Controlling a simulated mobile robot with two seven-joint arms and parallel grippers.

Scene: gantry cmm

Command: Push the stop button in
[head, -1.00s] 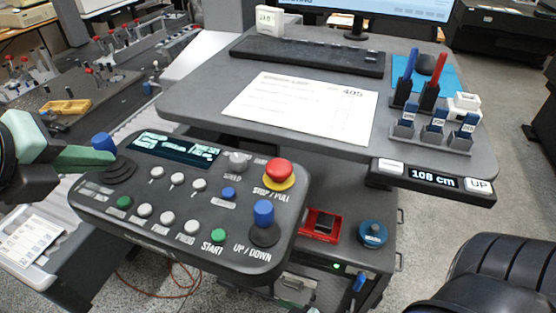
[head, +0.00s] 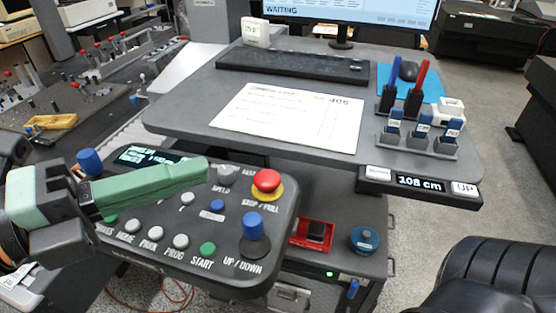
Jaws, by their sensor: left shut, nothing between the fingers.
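The stop button (head: 267,181) is a red mushroom cap on a yellow ring, at the upper right of the dark control panel (head: 232,281). The words STOP / PULL are printed just below it. My left gripper (head: 203,170) comes in from the left over the panel with its green fingers shut and empty. Its fingertips point right toward the stop button, with a clear gap left of it in the picture. The gripper hides part of the panel's display (head: 137,155) and some keys. My right gripper is not in view.
A blue joystick (head: 253,226) stands just below the stop button, and another blue one (head: 90,162) at the panel's left. A green START key (head: 208,249) is nearby. The desk (head: 190,113) with a paper sheet (head: 290,117) lies behind. A black chair (head: 475,275) is lower right.

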